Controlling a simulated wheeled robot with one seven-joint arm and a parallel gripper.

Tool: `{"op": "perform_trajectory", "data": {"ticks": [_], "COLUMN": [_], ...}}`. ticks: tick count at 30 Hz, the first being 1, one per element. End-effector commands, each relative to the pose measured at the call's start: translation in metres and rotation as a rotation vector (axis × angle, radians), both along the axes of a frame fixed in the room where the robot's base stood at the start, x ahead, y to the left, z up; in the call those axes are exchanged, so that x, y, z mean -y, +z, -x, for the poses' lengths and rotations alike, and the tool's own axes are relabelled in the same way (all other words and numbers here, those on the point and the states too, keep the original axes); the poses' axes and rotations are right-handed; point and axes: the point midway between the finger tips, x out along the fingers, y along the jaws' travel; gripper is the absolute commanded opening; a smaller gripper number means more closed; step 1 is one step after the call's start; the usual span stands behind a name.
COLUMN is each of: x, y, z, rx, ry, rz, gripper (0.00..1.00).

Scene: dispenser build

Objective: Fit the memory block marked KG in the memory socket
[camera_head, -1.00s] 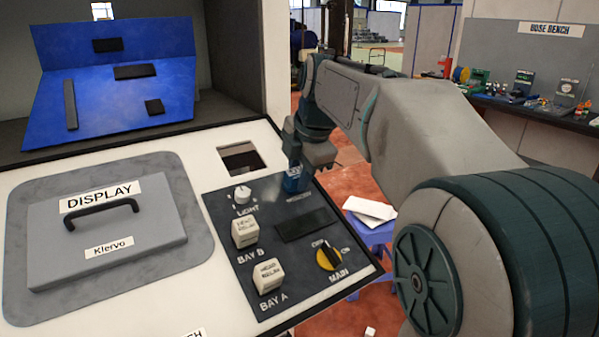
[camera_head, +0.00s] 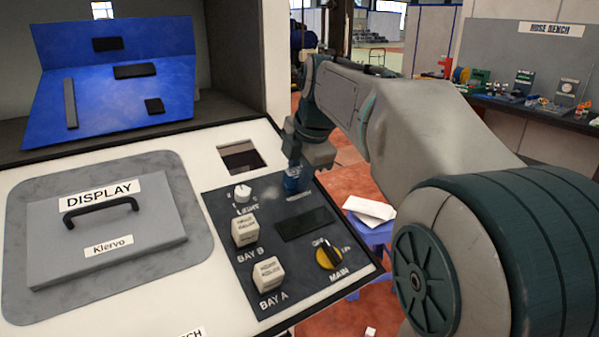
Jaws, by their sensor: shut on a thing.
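My gripper (camera_head: 297,172) is shut on a small blue block (camera_head: 293,182), at the upper right of the dark control panel (camera_head: 219,203). The block sits low, at the panel's surface, just above a small white label. The memory socket itself is hidden under the block and gripper, and I cannot tell whether the block is in it. The marking on the block is too small to read.
The panel holds a white LIGHT knob (camera_head: 242,193), BAY B (camera_head: 245,231) and BAY A (camera_head: 268,275) relay blocks, a dark slot (camera_head: 304,224) and a yellow MAIN switch (camera_head: 329,255). A DISPLAY cover (camera_head: 110,240) lies left. A square opening (camera_head: 241,158) is behind.

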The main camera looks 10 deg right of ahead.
Motion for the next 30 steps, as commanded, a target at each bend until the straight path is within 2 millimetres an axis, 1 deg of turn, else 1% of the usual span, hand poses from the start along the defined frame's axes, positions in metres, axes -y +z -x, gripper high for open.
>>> {"op": "perform_trajectory", "data": {"ticks": [27, 28, 29, 30], "x": [-0.001, -0.001, -0.001, -0.001], "y": [-0.011, -0.012, -0.012, -0.012], "z": [-0.002, -0.002, -0.002, -0.002], "rx": [-0.012, -0.012, -0.013, -0.013], "ry": [0.001, 0.001, 0.001, 0.001], "rz": [0.000, 0.000, 0.000, 0.000], "gripper": [0.00, 0.29, 0.38, 0.49]}}
